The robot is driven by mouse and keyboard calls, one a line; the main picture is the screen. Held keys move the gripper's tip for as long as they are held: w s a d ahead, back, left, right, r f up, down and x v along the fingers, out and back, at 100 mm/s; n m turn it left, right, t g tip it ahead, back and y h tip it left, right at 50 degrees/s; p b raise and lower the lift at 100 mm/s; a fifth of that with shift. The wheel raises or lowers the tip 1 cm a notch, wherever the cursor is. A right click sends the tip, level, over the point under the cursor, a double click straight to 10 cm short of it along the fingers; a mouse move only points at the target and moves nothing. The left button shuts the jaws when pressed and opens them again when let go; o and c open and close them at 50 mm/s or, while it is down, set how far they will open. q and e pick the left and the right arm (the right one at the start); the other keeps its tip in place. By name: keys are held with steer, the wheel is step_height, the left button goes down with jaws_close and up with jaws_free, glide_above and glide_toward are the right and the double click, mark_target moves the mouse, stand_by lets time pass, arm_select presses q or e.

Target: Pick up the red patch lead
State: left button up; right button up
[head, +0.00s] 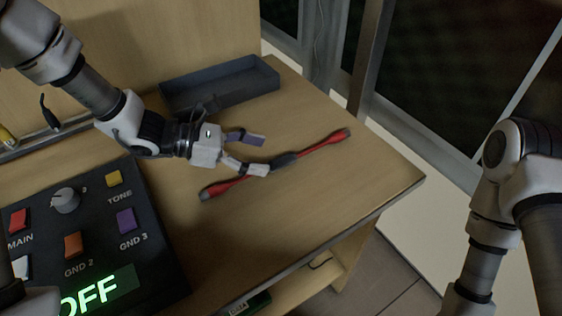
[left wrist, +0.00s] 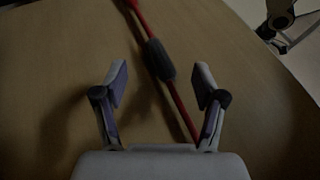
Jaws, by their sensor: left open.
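The red patch lead (head: 318,144) lies on the wooden desk, running diagonally from near my left gripper toward the right, with a dark sleeve at its middle and dark plugs at its ends. My left gripper (head: 262,154) is open, and its fingers are near the dark sleeve. In the left wrist view the lead (left wrist: 141,20) passes between the two spread fingers of the gripper (left wrist: 162,88), its dark sleeve just ahead of the fingertips. The fingers appear apart from the lead. My right gripper is not in view; only its arm shows at the right.
A dark grey open tray (head: 225,88) sits at the back of the desk (head: 330,195). A black control panel (head: 150,245) with coloured buttons, a knob and a green OFF display is at the lower left. The desk's right edge drops to the floor. Bare desk lies around the lead.

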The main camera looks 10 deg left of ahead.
mark_target(280, 157)
arm_select(q)
steer(key=x, duration=0.5)
steer(key=shift+w+d+f+b, duration=0.1)
steer(key=shift+w+d+b, duration=0.2)
steer(key=shift+s+a, duration=0.1)
steer(key=c, duration=0.4)
jaws_close()
